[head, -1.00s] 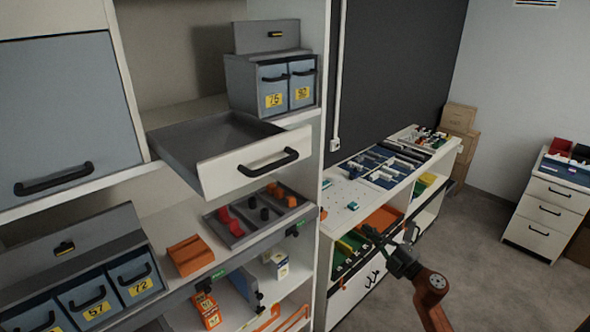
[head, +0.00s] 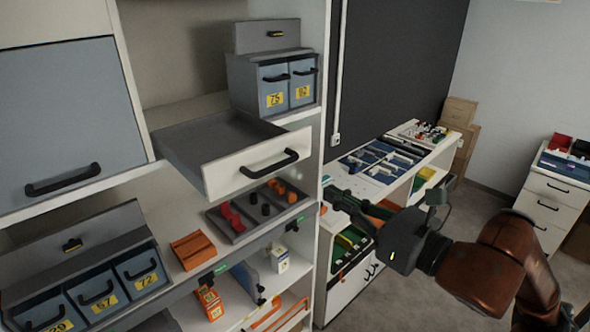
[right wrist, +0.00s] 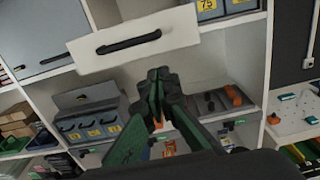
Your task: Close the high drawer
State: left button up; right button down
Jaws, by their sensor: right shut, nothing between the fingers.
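The high drawer (head: 232,176) stands pulled out of the shelf unit in the head view, with a white front, a grey inside and a black bar handle (head: 269,164). It looks empty. In the right wrist view the drawer front (right wrist: 135,42) is at the upper left, its handle (right wrist: 128,42) facing me. My right gripper (head: 330,199) is shut and empty, to the right of and below the drawer front, apart from it. Its fingers also show in the right wrist view (right wrist: 158,75), pointing toward the shelf below the drawer. My left gripper is not in view.
Below the drawer, a grey tray (head: 240,238) holds red, black and orange parts. Grey-blue numbered bins (head: 285,85) stand above it, others (head: 110,285) at lower left. A low white cabinet with a pegboard top (head: 350,183) stands at right, behind my right arm.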

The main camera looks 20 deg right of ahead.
pick_arm(q)
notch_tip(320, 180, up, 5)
jog(key=p, duration=0.4)
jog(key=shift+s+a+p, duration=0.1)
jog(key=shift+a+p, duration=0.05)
jog(key=shift+p, duration=0.25)
pick_arm(e)
jog(key=x, duration=1.1)
jog(key=shift+w, duration=0.3)
